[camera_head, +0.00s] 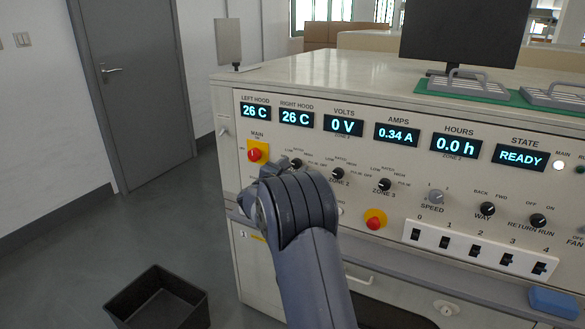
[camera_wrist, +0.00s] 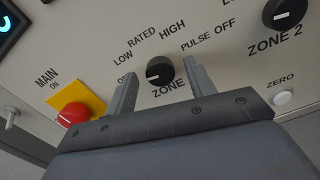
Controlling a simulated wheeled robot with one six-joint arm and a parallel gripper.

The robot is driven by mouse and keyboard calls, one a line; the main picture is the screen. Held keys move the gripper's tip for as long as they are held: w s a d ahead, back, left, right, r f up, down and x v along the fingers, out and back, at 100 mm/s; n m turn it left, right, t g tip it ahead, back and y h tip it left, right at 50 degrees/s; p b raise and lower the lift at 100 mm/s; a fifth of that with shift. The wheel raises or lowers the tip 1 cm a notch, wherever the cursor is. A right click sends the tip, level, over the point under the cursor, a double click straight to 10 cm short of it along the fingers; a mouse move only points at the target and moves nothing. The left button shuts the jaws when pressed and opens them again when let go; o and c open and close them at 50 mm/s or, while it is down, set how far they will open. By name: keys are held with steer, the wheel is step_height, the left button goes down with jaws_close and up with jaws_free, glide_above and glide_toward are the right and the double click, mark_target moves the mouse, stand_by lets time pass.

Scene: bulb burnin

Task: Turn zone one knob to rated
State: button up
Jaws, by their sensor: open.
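The zone one knob (camera_wrist: 160,70) is a black round knob on the pale panel, with LOW, RATED, HIGH and PULSE labels around it. Its white mark appears to point left, toward the partly hidden OFF label. In the wrist view my gripper (camera_wrist: 160,74) is open, with one finger on each side of the knob; I cannot tell whether either finger touches it. In the head view the knob (camera_head: 296,163) shows just above my arm, which hides most of the gripper.
The red main switch on its yellow plate (camera_wrist: 76,108) is left of the gripper. The zone 2 knob (camera_wrist: 284,13) and white zero button (camera_wrist: 283,97) are to the right. The state display (camera_head: 521,157) reads READY, and the volts display (camera_head: 343,125) reads 0 V.

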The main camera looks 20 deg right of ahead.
steer(key=shift+c, duration=0.2)
steer(key=c, duration=0.9)
steer(key=shift+f, duration=0.1)
steer(key=shift+c, duration=0.2)
steer(key=shift+f+b, duration=0.1)
steer(key=shift+b, duration=0.5)
steer(key=m+b, duration=0.2)
steer(key=b, duration=0.1)
steer(key=shift+f, duration=0.2)
steer(key=m+b, duration=0.4)
steer(key=b, duration=0.2)
steer(key=shift+m, duration=0.4)
steer(key=m+b, duration=0.5)
steer(key=b, duration=0.2)
steer(key=m+b, duration=0.3)
steer(key=m, duration=0.1)
steer(key=shift+r, duration=0.25)
